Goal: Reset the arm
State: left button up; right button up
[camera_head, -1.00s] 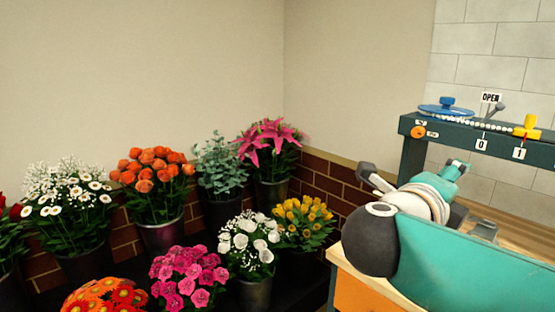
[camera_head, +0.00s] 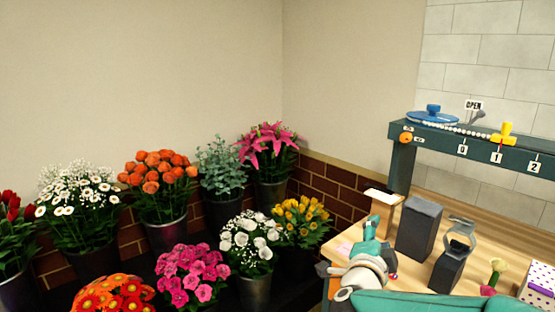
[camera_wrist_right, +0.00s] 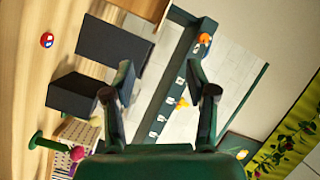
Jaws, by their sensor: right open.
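My right arm comes in from the bottom right of the head view, teal with grey joints, low over the front of the wooden table (camera_head: 412,281). My right gripper (camera_head: 372,226) is small and partly hidden by its own wrist there. In the right wrist view the two dark fingers of the right gripper (camera_wrist_right: 165,82) stand wide apart, with nothing between them. Beyond them show the dark rail and the pale tiled wall. My left gripper is in neither view.
A dark grey block (camera_head: 419,227) and a dark holder with a ring top (camera_head: 450,262) stand on the table, close to the arm. The dark rail (camera_head: 475,144) with number tags runs behind. Several flower buckets (camera_head: 167,232) fill the left side.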

jog(key=s+a+f+n+g+y+p, duration=0.1)
jog(key=s+a+f+n+g+y, duration=0.2)
jog(key=f, duration=0.7)
jog(key=s+f+n+g+y+p, duration=0.15)
jog(key=f+n, duration=0.25)
jog(key=f, duration=0.5)
jog(key=s+a+f+n+g+y+p, duration=0.1)
jog(key=s+a+f+n+g+y, duration=0.2)
jog(key=f, duration=0.7)
jog(key=s+a+f+n+g+y+p, duration=0.1)
jog(key=s+f, duration=0.4)
jog(key=s, duration=0.7)
jog(key=s+a+f+n+g+y+p, duration=0.2)
jog(key=s+f+g, duration=0.4)
jog(key=s, duration=0.6)
jog(key=n+y, duration=0.1)
jog(key=n, duration=0.1)
jog(key=shift+f+n, duration=0.25)
jog(key=shift+n, duration=0.15)
